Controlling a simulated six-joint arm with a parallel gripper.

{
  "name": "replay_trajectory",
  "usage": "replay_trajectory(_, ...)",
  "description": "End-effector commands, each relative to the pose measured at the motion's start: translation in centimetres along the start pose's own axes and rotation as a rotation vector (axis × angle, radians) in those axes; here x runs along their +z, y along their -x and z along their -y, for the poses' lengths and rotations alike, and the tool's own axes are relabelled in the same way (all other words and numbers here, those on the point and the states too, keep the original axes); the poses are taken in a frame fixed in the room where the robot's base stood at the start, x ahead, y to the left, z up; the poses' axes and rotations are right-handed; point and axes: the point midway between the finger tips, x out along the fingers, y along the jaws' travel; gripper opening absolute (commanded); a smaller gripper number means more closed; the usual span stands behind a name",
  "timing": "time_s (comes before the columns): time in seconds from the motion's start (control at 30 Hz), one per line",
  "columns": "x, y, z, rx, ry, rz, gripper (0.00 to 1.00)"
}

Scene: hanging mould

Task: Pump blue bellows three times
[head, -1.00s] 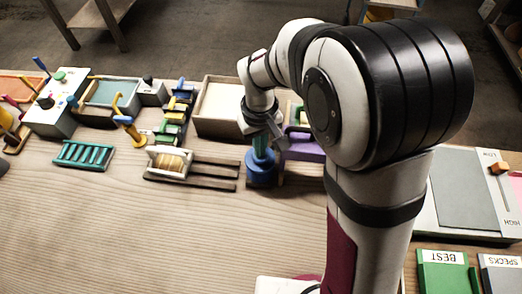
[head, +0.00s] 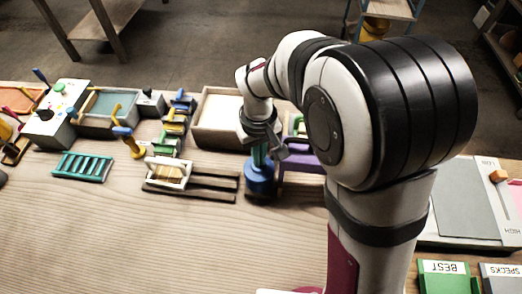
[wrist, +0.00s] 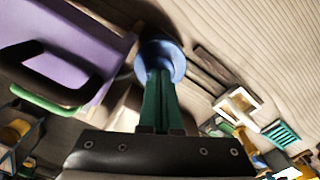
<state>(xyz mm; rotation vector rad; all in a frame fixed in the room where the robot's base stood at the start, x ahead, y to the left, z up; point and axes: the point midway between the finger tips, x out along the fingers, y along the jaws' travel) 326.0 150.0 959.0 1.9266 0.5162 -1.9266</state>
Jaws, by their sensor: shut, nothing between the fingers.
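The blue bellows (head: 261,185) stands on the wooden table, left of my arm in the head view. It also shows in the wrist view as a round blue top (wrist: 174,54). My gripper (head: 260,160) points down at the bellows from directly above. Its green fingers are together with nothing between them, and in the wrist view the fingertips (wrist: 159,74) lie over the blue top. I cannot tell whether they touch it or how far the bellows is squeezed. My gripper hides part of the top.
A purple object with a dark handle (wrist: 75,85) stands close beside the bellows. Left of it are a dark rail frame with a pale slider (head: 168,172) and a teal rack (head: 82,167). An open wooden tray (head: 217,120) is behind. The table's front left is clear.

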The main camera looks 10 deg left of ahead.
Motion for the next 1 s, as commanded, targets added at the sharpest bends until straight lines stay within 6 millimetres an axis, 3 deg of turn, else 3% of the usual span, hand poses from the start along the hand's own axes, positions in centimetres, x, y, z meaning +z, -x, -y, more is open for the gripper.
replay_trajectory(0.37, 0.0, -0.8, 0.0, 0.0, 0.0, 0.0, 0.0)
replay_trajectory(0.67, 0.0, 0.9, 0.0, 0.0, 0.0, -0.001, 0.0)
replay_trajectory(1.0, 0.0, 1.0, 0.0, 0.0, 0.0, 0.0, 0.0)
